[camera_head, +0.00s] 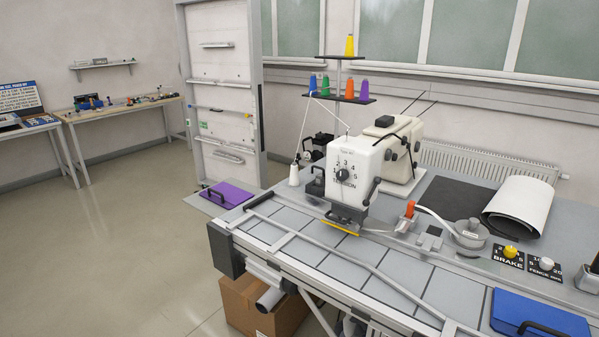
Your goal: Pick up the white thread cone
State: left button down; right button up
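A white thread cone (294,175) stands upright on the left part of the machine table, just left of the white sewing machine (352,180). A thin white thread appears to run from near it up toward the thread rack (340,98). The rack carries blue, green, orange, purple and yellow cones. Neither of my grippers shows in the head view.
A purple pad (228,194) lies on a side shelf left of the table. The table (375,257) has a long metal rail across its front. A cardboard box (255,305) sits underneath. A blue pad (540,318) lies at the front right. The floor at left is clear.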

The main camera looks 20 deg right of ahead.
aim_at(294, 181)
jog(key=i+j+z, duration=0.4)
jog(key=i+j, duration=0.5)
